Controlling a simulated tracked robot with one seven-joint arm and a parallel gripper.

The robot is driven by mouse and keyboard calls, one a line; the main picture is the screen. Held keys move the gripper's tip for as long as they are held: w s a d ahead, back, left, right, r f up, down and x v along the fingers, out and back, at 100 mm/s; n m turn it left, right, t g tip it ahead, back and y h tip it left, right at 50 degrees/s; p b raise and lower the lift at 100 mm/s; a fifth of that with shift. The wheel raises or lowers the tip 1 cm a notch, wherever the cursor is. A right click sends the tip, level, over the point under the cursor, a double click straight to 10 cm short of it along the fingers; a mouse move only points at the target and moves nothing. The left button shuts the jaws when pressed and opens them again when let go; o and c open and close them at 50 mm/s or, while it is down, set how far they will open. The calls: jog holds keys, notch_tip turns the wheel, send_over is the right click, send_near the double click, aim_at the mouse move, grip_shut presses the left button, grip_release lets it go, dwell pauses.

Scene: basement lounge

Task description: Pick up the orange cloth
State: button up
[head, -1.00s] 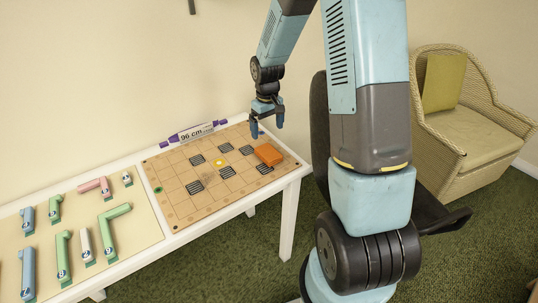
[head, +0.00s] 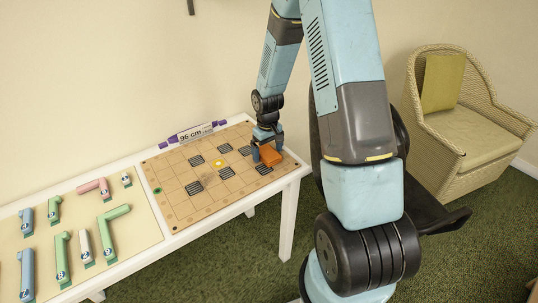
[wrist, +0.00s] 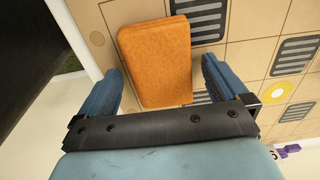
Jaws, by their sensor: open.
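The orange cloth (head: 271,156) is a small folded block lying on the tan gridded board (head: 178,203), near its right end. My gripper (head: 267,153) is right over the cloth, with its fingers down close to board height. In the wrist view the cloth (wrist: 157,60) lies between the two open blue fingers of my gripper (wrist: 162,84). There is a gap on each side of it. The near part of the cloth is partly hidden by a finger in the head view.
The board has dark striped patches and a yellow disc (head: 218,163). A purple-ended "96 cm" sign (head: 191,136) stands at the table's back edge. Numbered pieces lie on a second panel (head: 139,239) at left. A wicker chair (head: 465,115) stands at right.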

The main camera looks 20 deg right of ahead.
jog(key=c, duration=1.2)
jog(key=shift+r, duration=0.1)
jog(key=shift+r, duration=0.25)
notch_tip(320, 180, up, 2)
jog(key=shift+r, duration=0.1)
jog(key=s+r, duration=0.3)
jog(key=s, duration=0.1)
jog(key=s+r, duration=0.3)
jog(key=s, duration=0.2)
jog(key=s+r, duration=0.4)
jog(key=s, duration=0.1)
jog(key=shift+r, duration=0.1)
